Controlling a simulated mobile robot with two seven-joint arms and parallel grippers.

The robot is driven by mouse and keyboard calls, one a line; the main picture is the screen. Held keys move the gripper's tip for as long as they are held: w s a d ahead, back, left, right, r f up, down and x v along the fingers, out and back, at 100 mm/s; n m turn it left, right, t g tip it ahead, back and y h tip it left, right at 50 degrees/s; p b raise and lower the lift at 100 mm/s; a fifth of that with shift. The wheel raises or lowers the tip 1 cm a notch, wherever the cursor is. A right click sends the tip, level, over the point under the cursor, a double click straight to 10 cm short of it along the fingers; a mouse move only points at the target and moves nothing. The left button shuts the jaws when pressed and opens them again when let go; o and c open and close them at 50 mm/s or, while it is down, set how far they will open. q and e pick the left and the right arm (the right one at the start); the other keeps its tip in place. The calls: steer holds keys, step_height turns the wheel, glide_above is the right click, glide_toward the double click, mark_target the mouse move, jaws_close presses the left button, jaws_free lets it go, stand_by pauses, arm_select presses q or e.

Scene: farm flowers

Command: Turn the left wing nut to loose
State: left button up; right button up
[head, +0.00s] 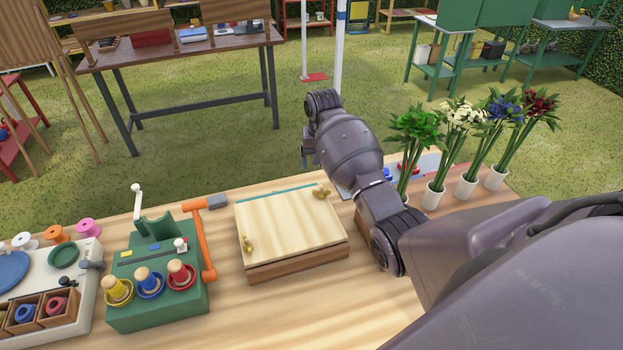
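The press is a pale wooden board (287,222) lying on a darker wooden base (298,263) on the bench. A brass left wing nut (248,244) sits at the board's front left corner. A second brass wing nut (321,193) sits near its back right corner. The left nut's turn on its thread is too small to read. My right arm comes in from the right and rises beside the press, apart from the left wing nut. Its fingers cannot be made out. My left arm and gripper are not in view.
Left of the press stands a green stand (150,310) with colored spools and an orange crank handle (206,240). A white tray (88,305) with spools is farther left. White pots of flowers (433,194) stand on the right, behind my arm. Bare bench lies in front of the press.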

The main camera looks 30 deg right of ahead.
mark_target(322, 190)
steer(key=f, duration=0.1)
steer(key=s+f, duration=0.1)
steer(key=f, duration=0.1)
steer(key=shift+f, duration=0.2)
step_height(322, 190, down, 6)
steer(key=shift+w+f, duration=0.1)
steer(key=shift+w, duration=0.05)
steer(key=shift+f, duration=0.45)
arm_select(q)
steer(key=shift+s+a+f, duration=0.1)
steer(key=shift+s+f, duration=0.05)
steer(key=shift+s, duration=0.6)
arm_select(e)
steer(key=c, duration=0.9)
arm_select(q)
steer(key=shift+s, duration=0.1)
arm_select(e)
steer(key=shift+n, duration=1.5)
steer(key=o, duration=0.9)
